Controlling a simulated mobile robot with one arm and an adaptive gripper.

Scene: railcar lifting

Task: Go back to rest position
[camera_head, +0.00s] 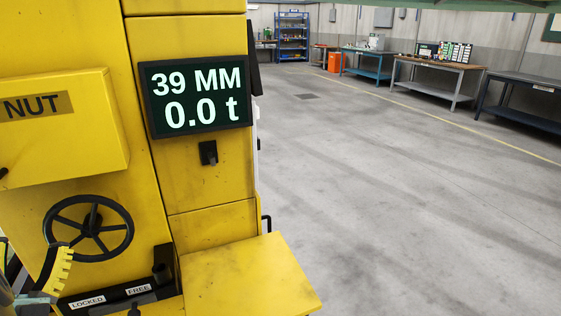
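A yellow lifting machine column (203,192) fills the left side. Its display (196,96) reads 39 MM and 0.0 t. A black handwheel (89,228) sits below a yellow box marked NUT (72,140). Below it is a black plate with LOCKED (87,301) and FREE (139,290) labels.
A yellow ledge (250,276) juts out at the column's lower right. The grey concrete floor (400,210) to the right is open. Workbenches (437,78), a blue shelf (292,38) and an orange bin (335,62) stand far back. A yellow line (450,122) runs before the benches.

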